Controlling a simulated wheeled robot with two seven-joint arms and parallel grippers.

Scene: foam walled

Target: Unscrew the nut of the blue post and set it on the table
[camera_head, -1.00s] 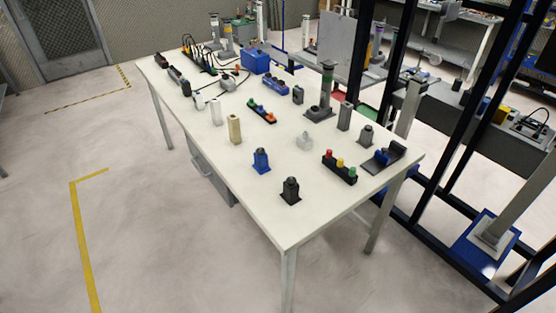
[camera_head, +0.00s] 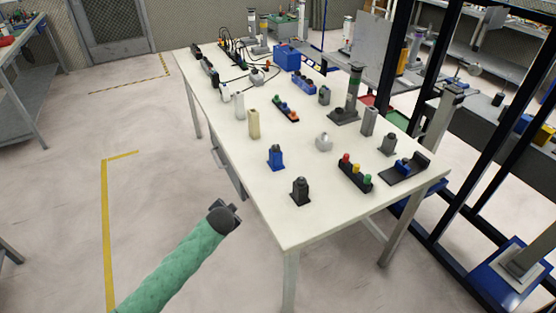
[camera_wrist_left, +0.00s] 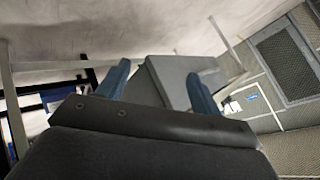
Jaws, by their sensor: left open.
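The blue post (camera_head: 275,157) stands upright on the white table (camera_head: 262,215) in the head view, with a dark top that is too small to make out as a nut. My left gripper (camera_head: 234,212) is at the end of a green-sleeved arm, to the lower left of the blue post. It is beside the table's left edge and apart from the post. In the left wrist view its two blue fingers (camera_wrist_left: 158,85) are spread with nothing held between them. My right gripper is not in view.
A black post (camera_head: 300,191) stands nearest the front corner. A tan block (camera_head: 253,123) is behind the blue post. A rack with coloured knobs (camera_head: 355,173) and a grey post (camera_head: 388,144) stand to the right. The table's front corner is bare.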

